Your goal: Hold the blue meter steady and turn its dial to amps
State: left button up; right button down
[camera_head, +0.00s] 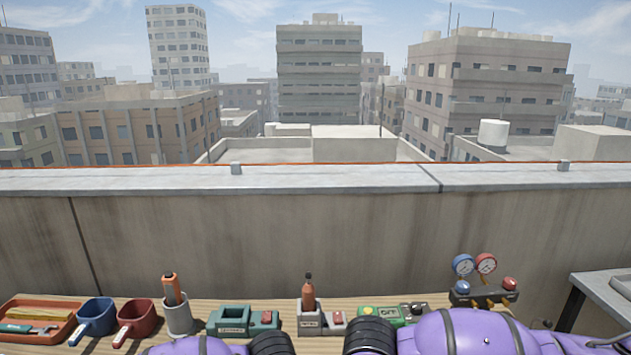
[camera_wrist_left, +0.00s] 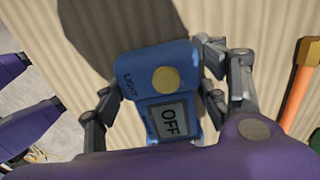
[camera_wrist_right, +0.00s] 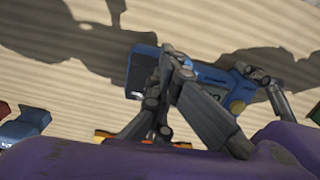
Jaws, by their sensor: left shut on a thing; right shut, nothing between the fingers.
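The blue meter (camera_wrist_left: 150,58) is held in my left gripper (camera_wrist_left: 160,85), with a finger on each side of its body. Its display (camera_wrist_left: 170,118) reads OFF, and a tan round knob or button (camera_wrist_left: 166,79) sits beside the word LIGHT. In the right wrist view the blue meter (camera_wrist_right: 143,68) hangs above the bench. My right gripper (camera_wrist_right: 177,63) is shut and empty, its fingertips in front of the meter and covering part of its face. I cannot tell whether they touch it. The meter and both grippers are hidden in the head view.
On the bench, from left, are an orange tray (camera_head: 62,308), blue mug (camera_head: 95,318), red mug (camera_head: 137,318), cup (camera_head: 178,317), green holder (camera_head: 236,318), grey holder (camera_head: 312,322), green meter (camera_head: 380,311) and gauge set (camera_head: 484,292). A concrete parapet (camera_head: 250,240) stands behind.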

jog(key=shift+f, duration=0.45)
jog(key=shift+a, duration=0.5)
jog(key=shift+w+a, duration=0.15)
jog(key=shift+a, duration=0.2)
jog(key=shift+a+r, duration=0.1)
jog(key=shift+r, duration=0.05)
jog(key=shift+w+a+r, duration=0.1)
jog(key=shift+w+r, duration=0.1)
jog(key=shift+s, duration=0.1)
jog(key=shift+s+a, duration=0.2)
jog(key=shift+s, duration=0.1)
jog(key=shift+s+r, duration=0.1)
jog(key=shift+r, duration=2.8)
